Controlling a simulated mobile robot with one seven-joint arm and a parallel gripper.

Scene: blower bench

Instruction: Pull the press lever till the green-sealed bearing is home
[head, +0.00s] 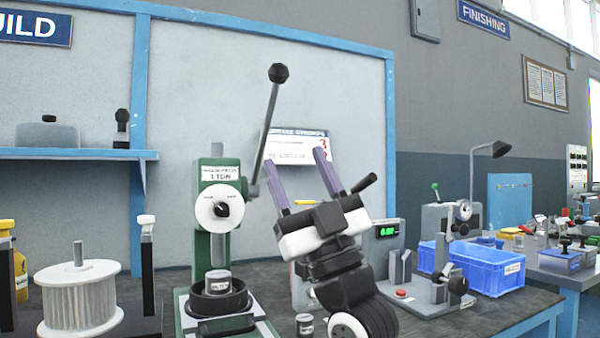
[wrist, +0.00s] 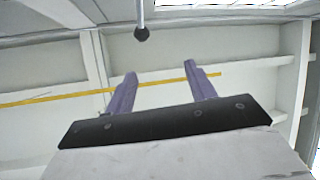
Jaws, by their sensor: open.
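The green arbor press (head: 205,180) stands on the bench at left centre in the head view. Its press lever (head: 266,125) rises from the pivot and leans slightly right, ending in a black knob (head: 279,73). The knob also shows above the fingers in the wrist view (wrist: 141,34). My gripper (head: 296,157) is open and empty, fingers pointing up, below the knob and apart from it. It also shows in the wrist view (wrist: 160,69). A labelled grey cylinder (head: 217,281) sits in a black round holder (head: 218,298) under the ram. I cannot make out a green-sealed bearing.
A white ribbed blower wheel (head: 80,298) stands left of the press. A gauge stand (head: 440,250) and blue bins (head: 488,268) stand to the right. Air around the knob looks free.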

